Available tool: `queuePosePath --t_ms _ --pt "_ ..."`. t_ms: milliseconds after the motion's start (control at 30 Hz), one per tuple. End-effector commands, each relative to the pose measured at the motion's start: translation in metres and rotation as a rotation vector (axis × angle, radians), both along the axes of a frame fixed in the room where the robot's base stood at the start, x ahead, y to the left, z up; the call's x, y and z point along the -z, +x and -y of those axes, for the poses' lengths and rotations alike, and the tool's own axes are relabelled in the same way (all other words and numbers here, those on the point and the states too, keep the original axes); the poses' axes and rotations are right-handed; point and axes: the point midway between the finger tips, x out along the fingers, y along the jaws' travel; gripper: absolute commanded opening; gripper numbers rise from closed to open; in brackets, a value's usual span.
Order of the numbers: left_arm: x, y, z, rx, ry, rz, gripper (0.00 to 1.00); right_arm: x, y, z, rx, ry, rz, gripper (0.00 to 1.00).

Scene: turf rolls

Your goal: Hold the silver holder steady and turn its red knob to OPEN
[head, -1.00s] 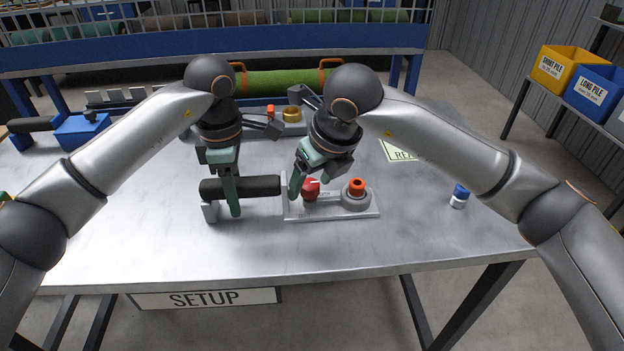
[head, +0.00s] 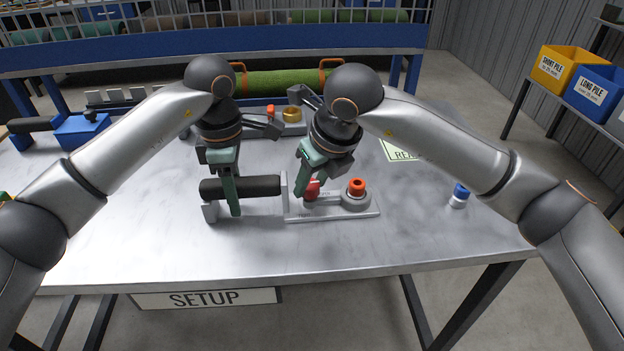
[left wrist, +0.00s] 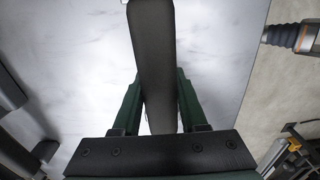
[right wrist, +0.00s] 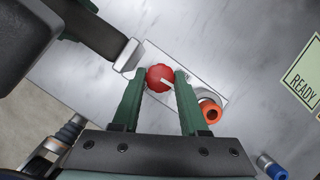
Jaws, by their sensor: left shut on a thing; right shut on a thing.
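The silver holder (head: 330,213) is a flat plate on the table, with an upright end and a long black bar (head: 256,186) reaching left to a small silver end stand. My left gripper (head: 229,194) is shut around the bar near its left end; the left wrist view also shows the bar (left wrist: 153,50) between the fingers. The red knob (head: 313,188) stands on the plate, partly hidden by my right gripper (head: 302,187). In the right wrist view, the knob (right wrist: 160,77) sits between the closed fingertips, its white mark pointing right and slightly down. The plate's lettering is unreadable.
An orange-topped round fitting (head: 356,189) stands on the plate just right of the knob. A blue-capped bottle (head: 459,196) stands at the table's right. A green card (head: 400,152) lies behind my right arm. The front of the table is clear.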

Motion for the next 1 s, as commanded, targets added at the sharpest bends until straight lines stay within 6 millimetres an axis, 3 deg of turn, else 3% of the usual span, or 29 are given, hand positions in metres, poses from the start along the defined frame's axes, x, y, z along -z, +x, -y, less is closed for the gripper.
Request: queuePosePath --t_ms 400,733,767,1000 --pt "0.0001 0.0 -0.0001 0.0 0.0 0.0 0.0 -0.0004 0.0016 0.0022 -0.252 -0.001 0.001 0.0" --pt "0.0001 0.0 -0.0002 0.001 0.0 -0.001 0.0 -0.0006 0.0015 0.0019 -0.266 -0.001 0.002 0.0" --pt "0.0001 0.0 -0.0002 0.001 0.0 -0.001 0.0 -0.0007 0.0015 0.002 -0.266 -0.001 0.002 0.45" --pt "0.0001 -0.0001 -0.0002 0.001 0.0 -0.001 0.0 -0.0004 0.0013 0.0017 -0.266 0.0 0.001 0.72"
